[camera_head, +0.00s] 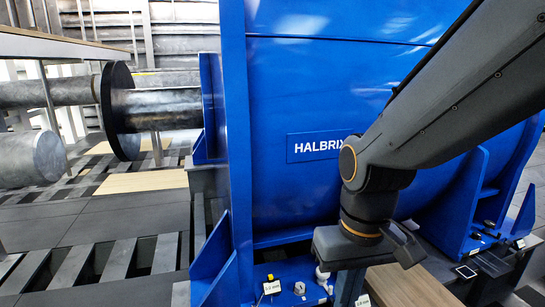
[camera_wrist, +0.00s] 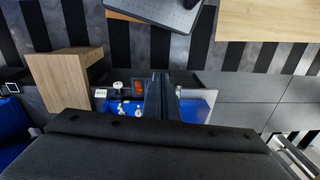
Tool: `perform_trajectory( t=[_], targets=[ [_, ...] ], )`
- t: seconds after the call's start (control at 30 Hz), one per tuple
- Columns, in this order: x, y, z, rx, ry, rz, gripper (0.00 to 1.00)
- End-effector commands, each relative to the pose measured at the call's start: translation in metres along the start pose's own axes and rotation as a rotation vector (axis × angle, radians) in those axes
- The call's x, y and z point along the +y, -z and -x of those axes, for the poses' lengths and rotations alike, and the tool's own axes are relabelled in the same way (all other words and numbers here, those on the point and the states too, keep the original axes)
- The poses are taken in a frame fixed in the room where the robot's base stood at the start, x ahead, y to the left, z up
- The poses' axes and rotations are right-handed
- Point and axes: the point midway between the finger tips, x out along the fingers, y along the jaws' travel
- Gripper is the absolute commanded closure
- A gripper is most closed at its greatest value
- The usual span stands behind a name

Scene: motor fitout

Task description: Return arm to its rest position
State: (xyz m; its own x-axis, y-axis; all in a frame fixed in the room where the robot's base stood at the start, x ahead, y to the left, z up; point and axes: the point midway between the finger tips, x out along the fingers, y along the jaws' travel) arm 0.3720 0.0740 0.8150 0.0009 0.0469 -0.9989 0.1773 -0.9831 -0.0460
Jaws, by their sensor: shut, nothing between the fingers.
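My arm (camera_head: 440,105) reaches in from the upper right of the head view and bends down in front of a large blue motor (camera_head: 300,100) labelled HALBRIX. My gripper (camera_wrist: 161,80) points away from the camera in the wrist view. Its dark fingers are together with nothing between them. In the head view the gripper hangs below the wrist, near the motor's blue foot, and its fingertips are hard to make out. I cannot tell its exact gap from the motor.
Small tagged parts (camera_head: 272,287) and a white knob-like part (camera_head: 322,274) sit at the motor's foot. A wooden block (camera_wrist: 60,80) is at left in the wrist view. A shaft with a dark disc (camera_head: 119,110) projects left. Slatted floor (camera_head: 120,262) lies at lower left.

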Motion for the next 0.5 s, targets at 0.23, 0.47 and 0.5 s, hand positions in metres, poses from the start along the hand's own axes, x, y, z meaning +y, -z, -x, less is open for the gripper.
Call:
perform_trajectory(
  t=[0.23, 0.47, 0.5],
  targets=[
    [0.016, -0.003, 0.023, -0.002, -0.012, -0.05, 1.0],
    [0.042, -0.009, 0.053, -0.005, -0.029, -0.123, 1.0],
    [0.046, -0.01, 0.057, -0.005, -0.031, -0.135, 1.0]
  ],
)
